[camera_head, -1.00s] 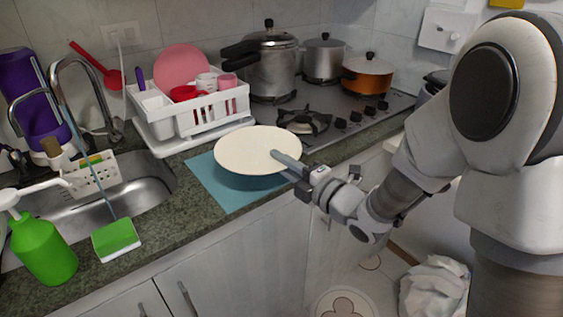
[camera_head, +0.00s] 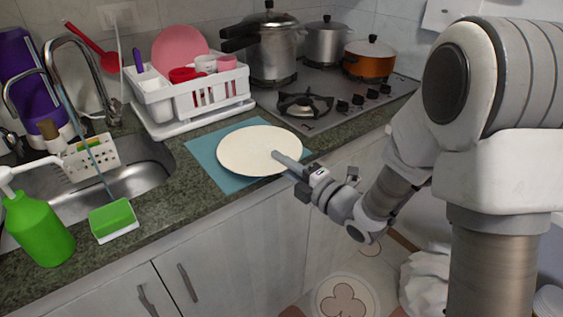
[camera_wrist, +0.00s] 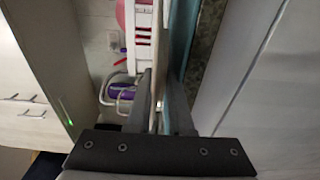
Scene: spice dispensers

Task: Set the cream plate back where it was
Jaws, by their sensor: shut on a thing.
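The cream plate (camera_head: 255,150) is level over the blue mat (camera_head: 207,158) on the counter. It covers the middle of the mat, whose left and back parts show. My gripper (camera_head: 279,156) is shut on the plate's right front rim, with one finger visible on top of the plate. In the wrist view the plate (camera_wrist: 160,50) is a thin edge-on strip between the fingers of my gripper (camera_wrist: 161,82), close beside the blue mat (camera_wrist: 183,45). I cannot tell whether the plate touches the mat.
A white dish rack (camera_head: 205,100) stands just behind the mat. The stove (camera_head: 330,105) with a pressure cooker (camera_head: 272,50) and an orange pot (camera_head: 369,60) is behind to the right. The sink (camera_head: 120,180), green sponge (camera_head: 112,217) and green bottle (camera_head: 40,232) are left.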

